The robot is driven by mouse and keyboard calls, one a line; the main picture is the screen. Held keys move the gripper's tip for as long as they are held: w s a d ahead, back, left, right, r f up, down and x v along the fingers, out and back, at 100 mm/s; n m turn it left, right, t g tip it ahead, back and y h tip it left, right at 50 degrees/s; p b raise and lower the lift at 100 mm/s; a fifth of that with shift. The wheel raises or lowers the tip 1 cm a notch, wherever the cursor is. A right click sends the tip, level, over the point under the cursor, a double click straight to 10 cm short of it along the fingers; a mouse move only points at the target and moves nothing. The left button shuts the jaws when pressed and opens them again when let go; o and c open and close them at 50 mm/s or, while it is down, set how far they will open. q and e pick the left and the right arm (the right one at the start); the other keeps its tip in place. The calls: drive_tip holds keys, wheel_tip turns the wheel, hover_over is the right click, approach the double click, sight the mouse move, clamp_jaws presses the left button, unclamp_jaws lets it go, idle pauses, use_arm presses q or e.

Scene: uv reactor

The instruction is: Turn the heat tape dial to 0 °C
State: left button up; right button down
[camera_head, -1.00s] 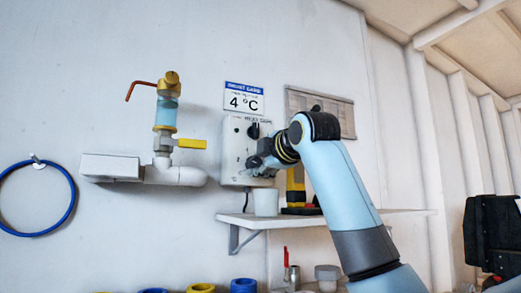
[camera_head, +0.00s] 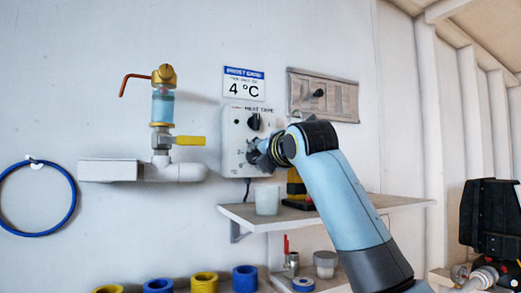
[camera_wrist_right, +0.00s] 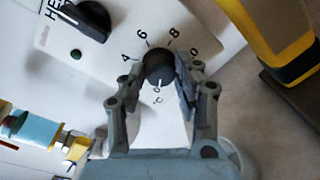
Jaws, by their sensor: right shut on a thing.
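The heat tape control box (camera_head: 230,125) is a white box on the wall, below a blue-headed sign reading 4 °C (camera_head: 244,88). In the right wrist view the heat tape dial (camera_wrist_right: 158,67) is a round black knob with 4, 6, 8 and other marks around it. A pale mark shows at its lower edge, facing the °C lettering. My right gripper (camera_wrist_right: 158,80) has one finger on each side of the dial and is shut on it; it also shows at the box (camera_head: 257,156) in the head view, hiding the dial there. My left gripper is out of view.
A black upper knob (camera_head: 254,122) and a green lamp (camera_wrist_right: 76,53) are on the same box. A white shelf (camera_head: 330,213) below holds a white cup (camera_head: 267,200) and a yellow-black item (camera_head: 297,190).

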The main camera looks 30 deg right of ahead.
drive_tip(key=shift+f+n, duration=0.15)
drive_tip(key=shift+n, duration=0.35)
drive_tip(key=c, duration=1)
unclamp_jaws()
drive_tip(key=shift+o, duration=0.2)
drive_tip(key=s+a, duration=0.1)
drive_tip(key=s, duration=1.1)
drive_tip(key=shift+a+r, duration=0.3)
drive_tip(key=shift+r, duration=0.05)
drive_tip(key=shift+f, duration=0.1)
